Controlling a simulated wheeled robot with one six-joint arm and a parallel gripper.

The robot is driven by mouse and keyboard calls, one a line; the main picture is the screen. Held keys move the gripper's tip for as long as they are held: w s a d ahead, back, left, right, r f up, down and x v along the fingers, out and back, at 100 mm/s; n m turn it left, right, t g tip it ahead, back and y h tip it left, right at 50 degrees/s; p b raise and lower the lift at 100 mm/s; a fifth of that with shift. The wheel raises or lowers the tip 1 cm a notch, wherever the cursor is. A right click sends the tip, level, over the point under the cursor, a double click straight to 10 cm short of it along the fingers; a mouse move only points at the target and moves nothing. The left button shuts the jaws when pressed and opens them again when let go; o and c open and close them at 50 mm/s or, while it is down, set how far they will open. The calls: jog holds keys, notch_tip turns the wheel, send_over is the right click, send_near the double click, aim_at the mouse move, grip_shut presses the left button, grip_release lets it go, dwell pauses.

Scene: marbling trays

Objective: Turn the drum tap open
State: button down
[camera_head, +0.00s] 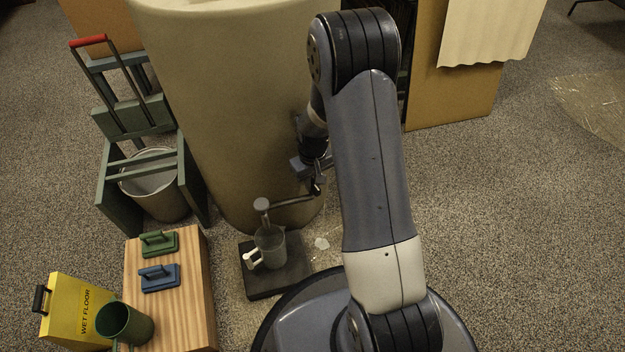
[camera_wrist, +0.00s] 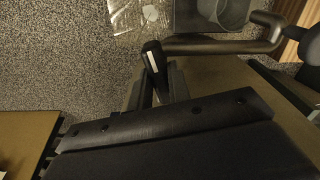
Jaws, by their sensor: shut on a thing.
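The large beige drum (camera_head: 235,110) stands in the middle of the head view. Its tap pipe (camera_head: 290,199) runs left to a spout above a grey-green jug (camera_head: 270,247). My gripper (camera_head: 317,180) is at the pipe's right end, close to the drum, partly hidden by my arm. In the wrist view, the dark tap lever (camera_wrist: 152,58) with a white stripe sits between my fingers (camera_wrist: 158,85), which are shut on it. The tap pipe (camera_wrist: 220,46) passes just beyond the lever. I cannot tell whether any liquid is flowing.
The jug stands on a dark slab (camera_head: 278,282) on the carpet. Open carpet (camera_head: 520,220) lies to the right.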

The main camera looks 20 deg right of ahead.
jog(key=shift+m+p, duration=0.55)
jog(key=shift+m, duration=0.95)
jog(key=c, duration=1.3)
grip_release()
jog(key=shift+r, duration=0.1)
notch_tip(320, 180, up, 11)
jog(key=p, duration=0.4)
jog(key=shift+f, duration=0.2)
